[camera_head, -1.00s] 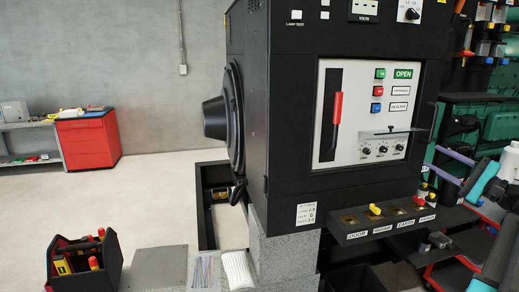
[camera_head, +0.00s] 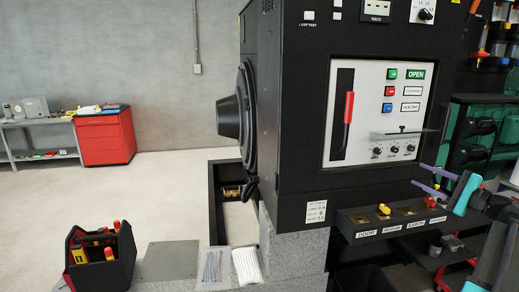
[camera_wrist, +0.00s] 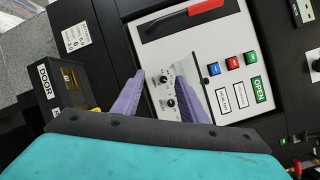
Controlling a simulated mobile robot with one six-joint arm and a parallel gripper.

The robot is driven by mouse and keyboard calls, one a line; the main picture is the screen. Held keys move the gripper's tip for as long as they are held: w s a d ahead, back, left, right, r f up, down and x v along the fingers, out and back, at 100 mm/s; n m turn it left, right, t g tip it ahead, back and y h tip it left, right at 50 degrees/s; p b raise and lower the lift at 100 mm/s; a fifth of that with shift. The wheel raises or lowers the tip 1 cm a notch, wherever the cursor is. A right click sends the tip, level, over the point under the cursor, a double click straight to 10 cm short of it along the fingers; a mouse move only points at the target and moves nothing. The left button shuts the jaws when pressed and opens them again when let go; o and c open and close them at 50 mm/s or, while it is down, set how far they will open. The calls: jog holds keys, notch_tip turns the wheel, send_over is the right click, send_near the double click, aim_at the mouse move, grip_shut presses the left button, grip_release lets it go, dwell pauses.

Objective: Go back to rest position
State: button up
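My gripper (camera_head: 417,174) is at the right of the head view, in front of the lower right part of the black genset cabinet (camera_head: 292,150). Its two purple fingers are spread apart with nothing between them. In the wrist view my gripper (camera_wrist: 159,76) points toward the white control panel (camera_wrist: 150,55), which looks rotated there. The fingers overlap the dials in the picture; I cannot tell any contact. The panel also shows in the head view (camera_head: 362,75), with a red-handled lever (camera_head: 348,108) and coloured buttons.
A key ledge (camera_head: 368,233) with a yellow knob (camera_head: 384,209) juts out below the panel, close to my gripper. A red cabinet (camera_head: 104,148) stands by the far wall. The left floor is clear.

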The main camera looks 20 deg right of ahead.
jog(key=w+a+f+n+g, duration=0.2)
jog(key=w+a+f+g, duration=0.15)
jog(key=a+f, duration=0.65)
jog(key=w+a+f+n+g, duration=0.3)
jog(key=w+a+f, duration=0.2)
jog(key=a+f, duration=0.6)
jog(key=w+a+f+n+g, duration=0.2)
jog(key=w+a+f+g, duration=0.15)
jog(key=a+f, duration=0.65)
jog(key=s+a+f+n+g+h, duration=0.1)
jog(key=s+a+f+n+g, duration=0.15)
jog(key=a+f, duration=0.5)
jog(key=s+a+f+n+g, duration=0.2)
jog(key=a+f+n, duration=0.1)
jog(key=a+f, duration=0.4)
jog(key=s+a+f+n+g+h, duration=0.3)
jog(key=s+a+f+n+h, duration=0.2)
jog(key=s+a+f+n, duration=0.35)
jog(key=s+a+f+m+g+b, duration=0.1)
jog(key=s+f+g+b, duration=0.4)
jog(key=s+f, duration=2.2)
jog(key=a+f+b, duration=0.1)
jog(key=b, duration=0.4)
jog(key=shift+f+g, duration=0.25)
jog(key=shift+g, duration=0.1)
jog(key=shift+d, duration=0.2)
